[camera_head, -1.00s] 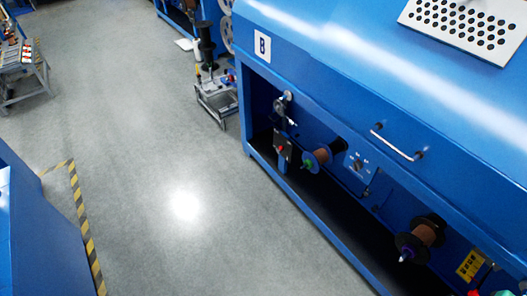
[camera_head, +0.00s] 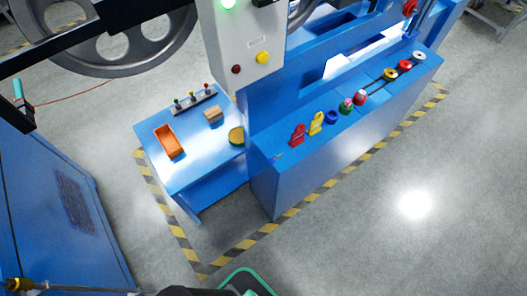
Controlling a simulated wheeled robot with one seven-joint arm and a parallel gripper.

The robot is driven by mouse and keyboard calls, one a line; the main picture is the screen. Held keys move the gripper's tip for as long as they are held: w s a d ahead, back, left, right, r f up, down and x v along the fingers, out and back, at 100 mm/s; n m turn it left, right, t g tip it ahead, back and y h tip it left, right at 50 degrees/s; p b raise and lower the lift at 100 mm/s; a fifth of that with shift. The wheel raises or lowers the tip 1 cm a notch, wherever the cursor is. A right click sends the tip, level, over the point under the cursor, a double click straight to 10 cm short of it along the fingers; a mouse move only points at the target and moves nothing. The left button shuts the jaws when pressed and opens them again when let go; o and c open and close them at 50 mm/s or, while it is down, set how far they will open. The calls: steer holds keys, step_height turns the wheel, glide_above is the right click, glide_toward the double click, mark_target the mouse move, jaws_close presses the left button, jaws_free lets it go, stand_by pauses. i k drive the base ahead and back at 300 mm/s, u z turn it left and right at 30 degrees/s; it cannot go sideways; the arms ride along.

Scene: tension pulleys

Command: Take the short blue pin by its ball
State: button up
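I cannot make out a short blue pin with a ball for certain. A tiny pale or bluish piece (camera_head: 279,156) lies at the near left end of the blue bench, too small to identify. My gripper is not recognisable in this view.
The blue table (camera_head: 187,178) also holds an orange tray (camera_head: 169,142), a small brown block (camera_head: 213,115) and a yellow round piece (camera_head: 236,136). The blue bench (camera_head: 330,158) carries coloured tags and several pulleys. A grey control box (camera_head: 243,40) overhangs. Open floor (camera_head: 400,235) lies in front.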

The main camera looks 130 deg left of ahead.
mark_target(272, 160)
steer(key=u, duration=4.15)
steer(key=k, duration=0.5)
steer(key=z, duration=0.8)
steer(key=i, duration=0.85)
steer(key=u, duration=2.25)
